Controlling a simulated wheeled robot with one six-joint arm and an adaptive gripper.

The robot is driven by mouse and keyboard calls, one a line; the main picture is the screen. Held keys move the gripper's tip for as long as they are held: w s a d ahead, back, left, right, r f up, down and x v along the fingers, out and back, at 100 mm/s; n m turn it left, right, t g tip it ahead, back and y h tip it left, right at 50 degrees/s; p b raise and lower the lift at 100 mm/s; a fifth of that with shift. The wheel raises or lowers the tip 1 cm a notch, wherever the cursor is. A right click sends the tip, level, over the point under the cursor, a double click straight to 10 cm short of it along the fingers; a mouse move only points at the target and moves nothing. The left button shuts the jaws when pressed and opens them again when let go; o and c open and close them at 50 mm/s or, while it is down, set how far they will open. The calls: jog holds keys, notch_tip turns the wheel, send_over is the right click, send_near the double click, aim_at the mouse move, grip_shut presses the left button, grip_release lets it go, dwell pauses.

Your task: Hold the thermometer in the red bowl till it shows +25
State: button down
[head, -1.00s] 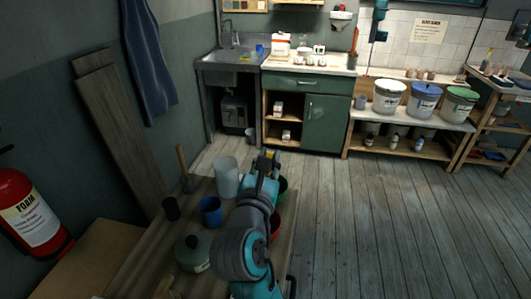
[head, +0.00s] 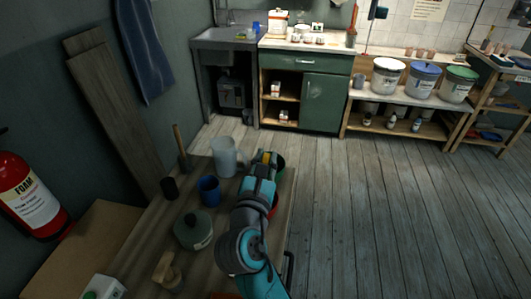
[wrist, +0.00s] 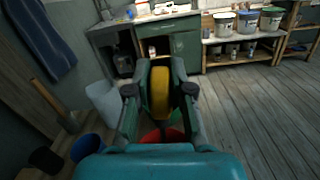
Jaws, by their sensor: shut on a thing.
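My gripper (head: 264,163) is over the table (head: 228,270), its jaws shut on a yellow part of what appears to be the thermometer (wrist: 159,93). Its yellow tip also shows in the head view (head: 266,157). No reading can be made out. The red bowl (head: 274,207) is mostly hidden behind my arm in the head view. In the wrist view the red bowl (wrist: 160,136) shows below and between the fingers. The thermometer's lower end is hidden, so I cannot tell whether it is inside the bowl.
A green bowl (head: 281,165) is close beside my gripper. Left of the arm stand a pale bucket (head: 223,158), a blue cup (head: 208,190), a dark cup (head: 169,188) and a lidded pot (head: 193,230). The floor (head: 380,220) to the right is clear.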

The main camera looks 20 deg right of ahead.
jog(key=shift+f, duration=2.55)
dwell(5.5)
